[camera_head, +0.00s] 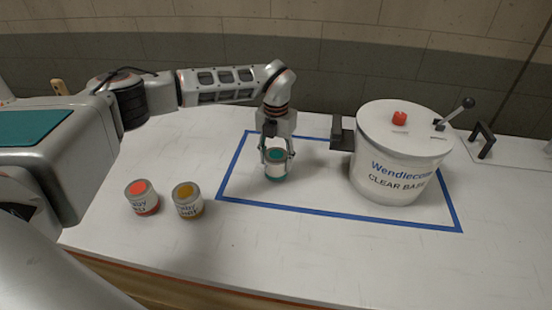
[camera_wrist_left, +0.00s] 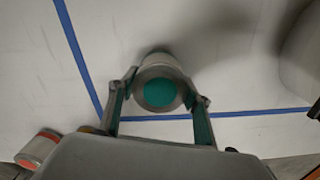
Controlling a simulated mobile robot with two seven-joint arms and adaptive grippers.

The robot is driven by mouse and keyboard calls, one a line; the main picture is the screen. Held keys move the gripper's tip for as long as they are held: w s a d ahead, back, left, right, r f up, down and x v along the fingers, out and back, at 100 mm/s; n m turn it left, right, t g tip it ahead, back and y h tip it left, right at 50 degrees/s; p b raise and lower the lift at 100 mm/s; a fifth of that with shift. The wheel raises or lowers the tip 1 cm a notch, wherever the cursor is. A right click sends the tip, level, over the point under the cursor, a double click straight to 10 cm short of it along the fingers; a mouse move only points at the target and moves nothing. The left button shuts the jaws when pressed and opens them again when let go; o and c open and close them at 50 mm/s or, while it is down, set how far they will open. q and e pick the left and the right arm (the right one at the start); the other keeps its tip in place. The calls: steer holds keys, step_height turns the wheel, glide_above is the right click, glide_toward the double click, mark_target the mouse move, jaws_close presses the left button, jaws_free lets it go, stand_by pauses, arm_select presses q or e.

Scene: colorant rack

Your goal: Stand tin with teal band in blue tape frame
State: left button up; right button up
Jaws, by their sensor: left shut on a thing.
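The tin with the teal band (camera_head: 276,170) is upright between the fingers of my left gripper (camera_head: 277,156), which is shut on it. In the left wrist view the tin (camera_wrist_left: 158,93) shows its round teal top between the two fingers (camera_wrist_left: 158,100). The blue tape frame (camera_head: 305,207) is a large outline on the white table. The tin is over the inside of the frame, near its left side. I cannot tell whether its base touches the table. My right gripper is not in view.
A big white pot (camera_head: 400,160) labelled "CLEAR BASE" stands at the frame's right part, its dark side handle towards the tin. A red-topped tin (camera_head: 142,198) and a yellow-topped tin (camera_head: 187,201) stand left of the frame. The frame's front middle is clear.

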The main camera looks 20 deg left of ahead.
arm_select(q)
steer(key=shift+f, duration=0.15)
steer(key=o, duration=1.2)
step_height(320, 180, up, 12)
steer(key=shift+r+b, duration=0.15)
steer(key=shift+b, duration=0.55)
